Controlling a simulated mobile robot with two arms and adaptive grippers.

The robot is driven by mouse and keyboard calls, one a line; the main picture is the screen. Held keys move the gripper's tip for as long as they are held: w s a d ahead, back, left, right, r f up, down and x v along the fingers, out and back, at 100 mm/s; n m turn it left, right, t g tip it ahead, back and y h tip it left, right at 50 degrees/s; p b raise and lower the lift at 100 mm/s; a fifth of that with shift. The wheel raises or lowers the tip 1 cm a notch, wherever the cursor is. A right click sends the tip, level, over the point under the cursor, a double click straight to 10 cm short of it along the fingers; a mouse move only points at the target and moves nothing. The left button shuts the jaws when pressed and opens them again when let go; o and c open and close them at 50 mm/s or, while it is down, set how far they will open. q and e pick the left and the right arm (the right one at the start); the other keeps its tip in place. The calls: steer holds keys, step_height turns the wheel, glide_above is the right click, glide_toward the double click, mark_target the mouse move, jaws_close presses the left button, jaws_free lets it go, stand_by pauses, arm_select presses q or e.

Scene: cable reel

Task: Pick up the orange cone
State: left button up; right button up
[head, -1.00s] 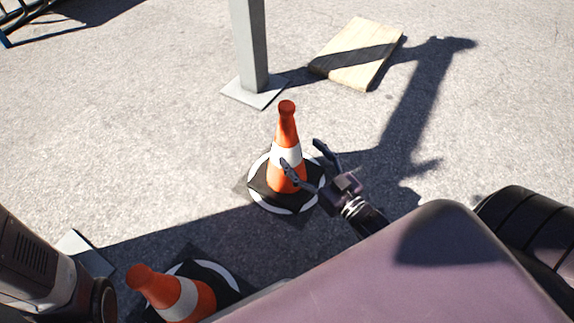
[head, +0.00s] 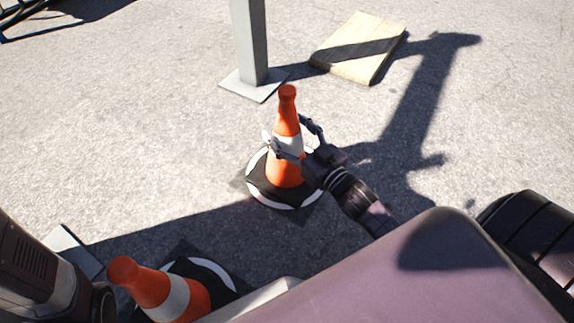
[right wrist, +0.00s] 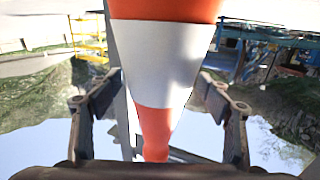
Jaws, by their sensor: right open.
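My right gripper (head: 289,136) is open at the height of the white band, with one finger on each side of the cone. In the right wrist view, the orange and white cone (right wrist: 160,55) lies between the spread fingers of the right gripper (right wrist: 162,88). I cannot tell whether either finger touches it. A second orange and white cone (head: 150,288) stands nearer, at the lower left, partly hidden by my body. My left gripper is not in view.
A grey post (head: 250,45) on a flat square base stands just behind the cone. Open pavement lies left and right of the cone.

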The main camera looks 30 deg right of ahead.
jaws_close()
steer(key=shift+r, duration=0.1)
stand_by(0.4)
steer(key=shift+r, duration=0.2)
